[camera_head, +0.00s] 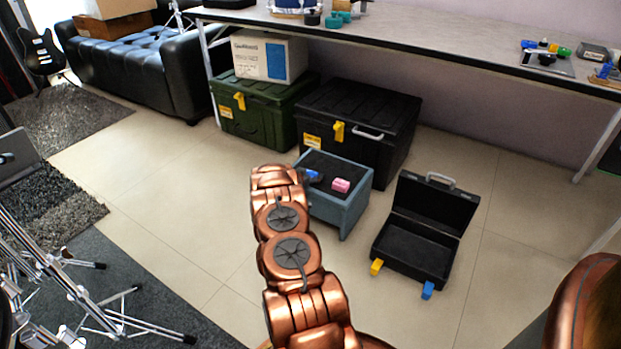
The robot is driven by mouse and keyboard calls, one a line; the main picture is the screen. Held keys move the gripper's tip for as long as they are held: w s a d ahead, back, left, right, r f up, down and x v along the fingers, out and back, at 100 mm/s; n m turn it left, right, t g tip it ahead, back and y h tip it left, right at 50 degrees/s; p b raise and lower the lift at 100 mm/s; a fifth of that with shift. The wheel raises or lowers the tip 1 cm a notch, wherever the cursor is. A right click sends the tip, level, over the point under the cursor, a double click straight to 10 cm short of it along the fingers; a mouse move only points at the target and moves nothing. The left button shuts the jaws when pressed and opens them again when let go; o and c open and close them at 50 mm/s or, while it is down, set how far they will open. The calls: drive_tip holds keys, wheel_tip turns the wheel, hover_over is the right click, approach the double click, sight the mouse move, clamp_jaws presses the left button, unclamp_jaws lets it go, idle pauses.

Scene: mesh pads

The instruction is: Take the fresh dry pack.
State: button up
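No thing here can be surely told as the fresh dry pack. A small pink block (341,185) and a small blue and dark item (313,176) sit on the dark top of a blue-grey box (353,212), and both are too small to identify. A black case (418,240) lies open on the floor to the right, and its inside looks empty. My copper arm reaches up the middle of the view and covers part of the box's left side. My gripper is not visible; the arm's far end hides it.
A long table (420,45) with small items on it runs along the wall. Under it are a green crate (255,112), a black crate (365,125) and a white carton (265,57). Tripod stands (70,290) fill the lower left. Tile floor around the case is clear.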

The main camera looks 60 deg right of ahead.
drive_tip(key=c, duration=0.8)
drive_tip(key=shift+r, duration=0.1)
